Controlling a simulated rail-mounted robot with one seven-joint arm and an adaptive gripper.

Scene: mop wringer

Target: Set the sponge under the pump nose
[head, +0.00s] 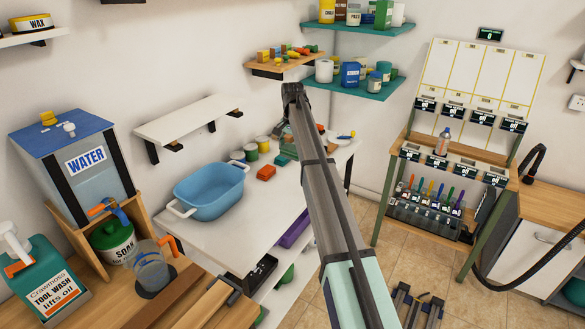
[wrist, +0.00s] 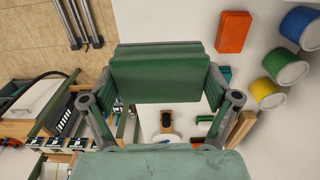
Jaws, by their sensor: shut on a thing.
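My gripper (wrist: 160,84) is shut on a green block (wrist: 157,66), seen between its two fingers in the wrist view. The block has a plain, sponge-like shape, but I cannot tell for certain that it is the sponge. In the head view my arm mostly hides the gripper, at the far right part of the white table. The tool wash jug (head: 42,278) stands at the front left with a white pump (head: 14,241) on top. The pump is far to the left of my gripper.
A blue basin (head: 209,190) sits on the white table (head: 225,239). An orange block (head: 266,173) and several paint pots lie behind it. The water tank (head: 77,168), a green soap pot (head: 112,241) and a clear jug (head: 151,267) crowd the left. A wall shelf (head: 187,119) overhangs the table.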

